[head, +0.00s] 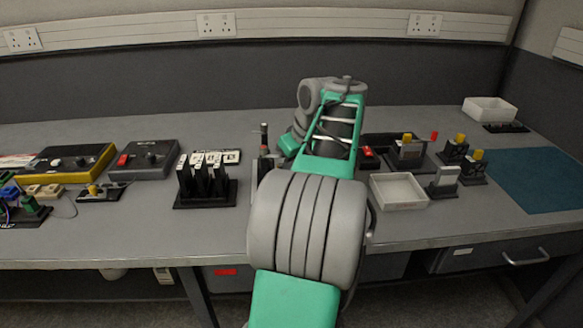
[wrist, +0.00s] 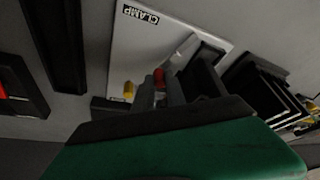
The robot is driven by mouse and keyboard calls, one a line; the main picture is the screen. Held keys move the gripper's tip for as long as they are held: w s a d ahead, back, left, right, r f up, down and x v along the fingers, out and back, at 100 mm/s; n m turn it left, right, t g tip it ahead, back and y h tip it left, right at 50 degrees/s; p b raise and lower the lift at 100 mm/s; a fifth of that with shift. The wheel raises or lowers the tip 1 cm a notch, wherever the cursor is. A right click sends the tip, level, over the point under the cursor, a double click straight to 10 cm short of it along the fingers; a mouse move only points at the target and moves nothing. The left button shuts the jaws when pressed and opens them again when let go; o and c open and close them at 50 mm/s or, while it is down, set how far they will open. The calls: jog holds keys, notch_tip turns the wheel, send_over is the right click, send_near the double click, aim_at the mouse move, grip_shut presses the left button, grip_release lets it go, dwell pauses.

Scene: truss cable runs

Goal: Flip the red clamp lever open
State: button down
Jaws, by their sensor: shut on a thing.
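The red clamp lever (wrist: 159,78) shows as a small red tip near the middle of the wrist view. My gripper (wrist: 158,92) is shut on it, with the dark fingers on either side. Most of the lever is hidden by the fingers and the green gripper body. A pale plate marked CLAMP (wrist: 150,45) lies behind it. In the head view my own arm hides the gripper. A dark upright piece with a red tip (head: 264,132) stands just left of my arm there; I cannot tell if it is the lever.
A black slotted rack (head: 205,190) stands left of my arm. A white tray (head: 398,190) and a block with a yellow top (head: 407,150) are on the right. A blue mat (head: 535,180) lies at the far right. Bare bench shows along the front left.

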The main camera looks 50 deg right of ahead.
jog(key=p, duration=0.1)
jog(key=n+p, duration=0.1)
jog(key=shift+w+r+y+p, duration=0.15)
jog(key=shift+r+y+p, duration=0.15)
jog(key=shift+w+f+n+p, duration=0.1)
jog(key=shift+n+p, duration=0.3)
jog(key=shift+n, duration=0.2)
jog(key=shift+f, duration=0.25)
jog(key=shift+a, duration=0.1)
jog(key=c, duration=1.4)
grip_release()
jog(key=shift+o, duration=0.2)
jog(key=shift+r, duration=0.1)
